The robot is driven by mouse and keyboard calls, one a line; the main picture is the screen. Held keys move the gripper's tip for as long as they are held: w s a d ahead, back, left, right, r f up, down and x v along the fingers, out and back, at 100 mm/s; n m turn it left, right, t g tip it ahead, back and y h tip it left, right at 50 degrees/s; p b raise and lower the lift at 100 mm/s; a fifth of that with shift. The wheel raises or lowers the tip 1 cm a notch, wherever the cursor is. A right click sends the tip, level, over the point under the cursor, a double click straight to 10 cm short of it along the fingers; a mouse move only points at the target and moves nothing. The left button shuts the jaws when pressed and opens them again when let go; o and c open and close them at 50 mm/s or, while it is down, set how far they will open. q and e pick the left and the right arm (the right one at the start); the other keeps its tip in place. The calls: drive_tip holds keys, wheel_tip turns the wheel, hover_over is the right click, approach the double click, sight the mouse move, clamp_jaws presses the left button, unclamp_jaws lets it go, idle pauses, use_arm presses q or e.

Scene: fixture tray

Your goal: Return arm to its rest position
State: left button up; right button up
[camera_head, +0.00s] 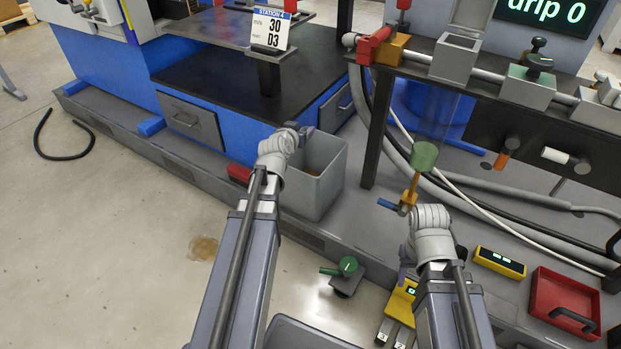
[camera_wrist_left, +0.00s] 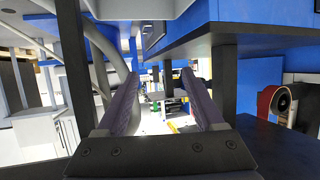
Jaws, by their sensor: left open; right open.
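My left arm reaches up the middle of the head view. Its gripper (camera_head: 303,135) is at the back left corner of the grey bin, partly hidden behind the wrist. In the left wrist view the left gripper (camera_wrist_left: 158,92) has its two purple-grey fingers apart, with nothing held between them. My right arm is at the lower right of the head view. The right gripper (camera_head: 406,275) is mostly hidden by the wrist, left of it and above a yellow device; I see nothing held in it.
The open grey bin (camera_head: 313,179) stands beside the left wrist. A valve with a green knob (camera_head: 424,156) is just behind the right wrist. A red tray (camera_head: 564,306) and a yellow-black gauge (camera_head: 499,263) lie right. A green-handled part (camera_head: 347,268) lies between the arms.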

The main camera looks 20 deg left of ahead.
use_arm(q)
drive_tip(key=shift+s+d+r, duration=0.1)
drive_tip(key=shift+s+r, duration=0.15)
drive_tip(key=shift+s, duration=0.35)
use_arm(e)
drive_tip(key=shift+r, duration=0.25)
